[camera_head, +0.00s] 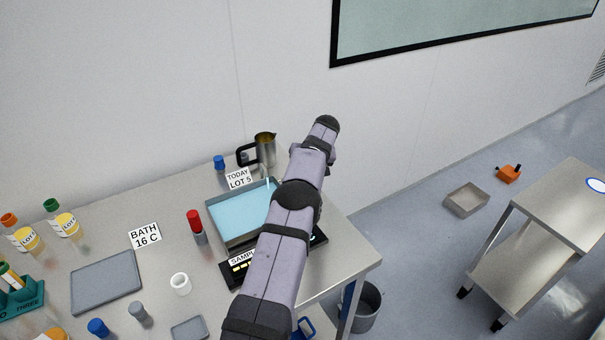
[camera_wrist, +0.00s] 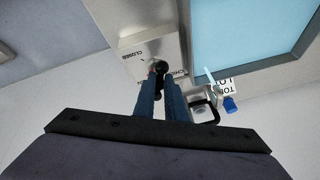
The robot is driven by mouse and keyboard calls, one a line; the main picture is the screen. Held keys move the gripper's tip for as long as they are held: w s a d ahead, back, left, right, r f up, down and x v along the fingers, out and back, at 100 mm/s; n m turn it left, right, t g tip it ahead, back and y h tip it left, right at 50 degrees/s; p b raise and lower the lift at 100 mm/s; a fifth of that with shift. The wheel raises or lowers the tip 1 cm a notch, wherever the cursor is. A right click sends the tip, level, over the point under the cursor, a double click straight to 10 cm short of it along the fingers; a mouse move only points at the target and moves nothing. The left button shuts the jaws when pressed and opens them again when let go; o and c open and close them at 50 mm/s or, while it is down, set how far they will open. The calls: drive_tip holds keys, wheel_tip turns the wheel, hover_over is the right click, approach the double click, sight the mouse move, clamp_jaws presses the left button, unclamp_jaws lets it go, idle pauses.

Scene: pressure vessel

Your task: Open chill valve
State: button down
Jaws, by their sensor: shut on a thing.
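In the wrist view, the chill valve is a pale box (camera_wrist: 135,50) with printed lettering, of which "CLOSED" and part of "CHILL" can be read. A dark round-ended handle (camera_wrist: 160,67) stands out from its face. My gripper (camera_wrist: 161,82) has its two blue fingers shut on this handle. The fingers hide part of the handle, and its exact angle is hard to tell. In the head view my arm hides the valve and the gripper.
A blue water bath (camera_head: 240,212) adjoins the valve box; its blue surface (camera_wrist: 235,30) fills the upper right of the wrist view. A metal jug (camera_head: 265,150), a blue-capped bottle (camera_head: 219,163) and a "TODAY LOT 5" card (camera_head: 238,179) stand behind the bath. A red-topped item (camera_head: 195,222) stands left.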

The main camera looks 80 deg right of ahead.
drive_tip(key=c, duration=1.8)
unclamp_jaws()
drive_tip(key=shift+a+f, duration=0.2)
drive_tip(key=shift+f, duration=0.05)
drive_tip(key=shift+r, duration=0.1)
drive_tip(key=shift+d+r, duration=0.1)
drive_tip(key=shift+s+r+b, duration=0.15)
drive_tip(key=shift+r+b, duration=0.15)
drive_tip(key=shift+r, duration=0.05)
drive_tip(key=shift+b+v, duration=1.35)
drive_tip(key=shift+v, duration=1.9)
